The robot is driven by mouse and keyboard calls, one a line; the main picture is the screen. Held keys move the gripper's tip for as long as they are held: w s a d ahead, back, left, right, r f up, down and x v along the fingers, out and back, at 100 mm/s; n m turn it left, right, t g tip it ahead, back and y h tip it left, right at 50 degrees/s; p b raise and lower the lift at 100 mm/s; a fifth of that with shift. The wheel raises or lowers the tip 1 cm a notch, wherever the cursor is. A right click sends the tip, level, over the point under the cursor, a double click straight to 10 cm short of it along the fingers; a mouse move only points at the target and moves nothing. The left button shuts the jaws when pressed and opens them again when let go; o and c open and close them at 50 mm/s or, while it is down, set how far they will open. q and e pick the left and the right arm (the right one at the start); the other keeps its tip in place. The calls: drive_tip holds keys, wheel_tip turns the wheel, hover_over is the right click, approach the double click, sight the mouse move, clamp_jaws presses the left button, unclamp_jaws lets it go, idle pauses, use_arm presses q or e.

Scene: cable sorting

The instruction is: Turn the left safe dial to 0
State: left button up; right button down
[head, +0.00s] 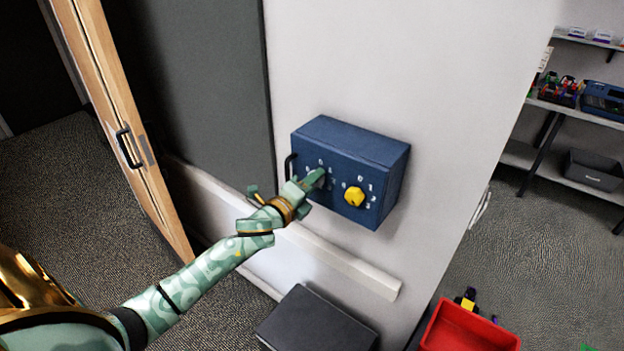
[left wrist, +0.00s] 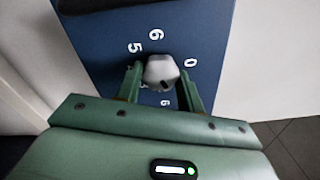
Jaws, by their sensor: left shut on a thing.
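The blue safe (head: 350,150) is fixed to the white wall, with two dials on its front. The left dial (left wrist: 161,69) is a pale grey faceted knob in the left wrist view. White digits, among them 5, 6 and 0, ring it; the 0 is to its upper right. My left gripper (head: 317,179) reaches the safe front and is shut on the left dial, one finger on each side. In the head view the gripper hides most of that dial. The yellow right dial (head: 354,196) is untouched, with digits around it. My right gripper is not in view.
A black handle (head: 289,166) sticks out at the safe's left edge. A white ledge (head: 345,262) runs along the wall below. A dark box (head: 315,322) stands under it. A red bin (head: 468,331) and shelves (head: 575,108) are at the right.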

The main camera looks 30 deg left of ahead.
use_arm(q)
drive_tip(key=shift+r+n+p, duration=0.1)
drive_tip(key=shift+n+p, duration=3.15)
drive_tip(key=shift+n, duration=3.15)
drive_tip(key=o, duration=1)
drive_tip(key=shift+s+a+b, duration=0.25)
drive_tip(key=shift+s, duration=2.45)
drive_tip(key=shift+s+a+b, duration=0.2)
drive_tip(key=shift+s+b, duration=0.05)
drive_tip(key=shift+s, duration=2.5)
drive_tip(key=shift+s+a+b, duration=0.25)
drive_tip(key=shift+s, duration=2.45)
